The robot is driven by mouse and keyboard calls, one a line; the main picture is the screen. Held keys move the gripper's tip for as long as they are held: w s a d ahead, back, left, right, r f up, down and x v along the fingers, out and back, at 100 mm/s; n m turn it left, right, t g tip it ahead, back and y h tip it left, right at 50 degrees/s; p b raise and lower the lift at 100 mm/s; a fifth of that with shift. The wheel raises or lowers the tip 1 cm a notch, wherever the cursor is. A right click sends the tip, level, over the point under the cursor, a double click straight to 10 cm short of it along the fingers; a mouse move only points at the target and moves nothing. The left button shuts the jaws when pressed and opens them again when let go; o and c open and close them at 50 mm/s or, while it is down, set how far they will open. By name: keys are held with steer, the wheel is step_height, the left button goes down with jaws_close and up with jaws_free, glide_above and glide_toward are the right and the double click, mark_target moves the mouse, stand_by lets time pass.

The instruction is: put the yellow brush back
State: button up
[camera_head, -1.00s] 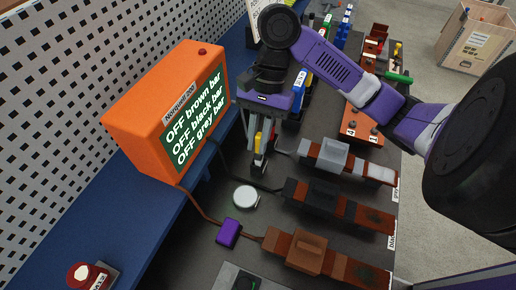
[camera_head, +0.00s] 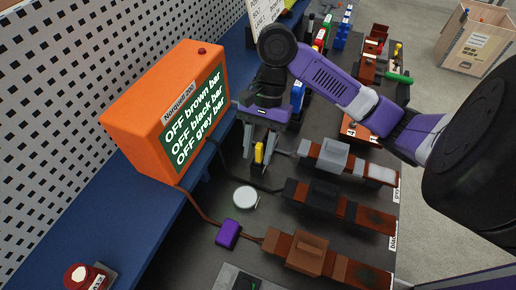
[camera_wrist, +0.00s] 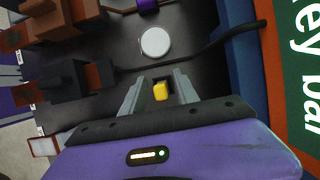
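The yellow brush (camera_head: 259,153) shows as a small yellow piece with a dark part near it, on or just above the dark bench top beside the orange display box. In the wrist view the yellow piece (camera_wrist: 160,91) sits between the two grey fingers of my gripper (camera_wrist: 159,80), with a visible gap on either side. My gripper (camera_head: 260,150) points down around it, fingers spread. Its body hides the brush's upper part in the head view. I cannot tell exactly how the lower end rests.
The orange display box (camera_head: 160,115) stands close left, listing brown, black and grey bars as OFF. A round white disc (camera_head: 245,198) and purple block (camera_head: 228,234) lie nearer. Grey (camera_head: 335,155), black (camera_head: 315,195) and brown (camera_head: 308,252) bar blocks stand right. A dark cable runs nearby.

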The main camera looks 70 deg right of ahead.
steer(key=v, duration=1.2)
steer(key=shift+r, duration=0.2)
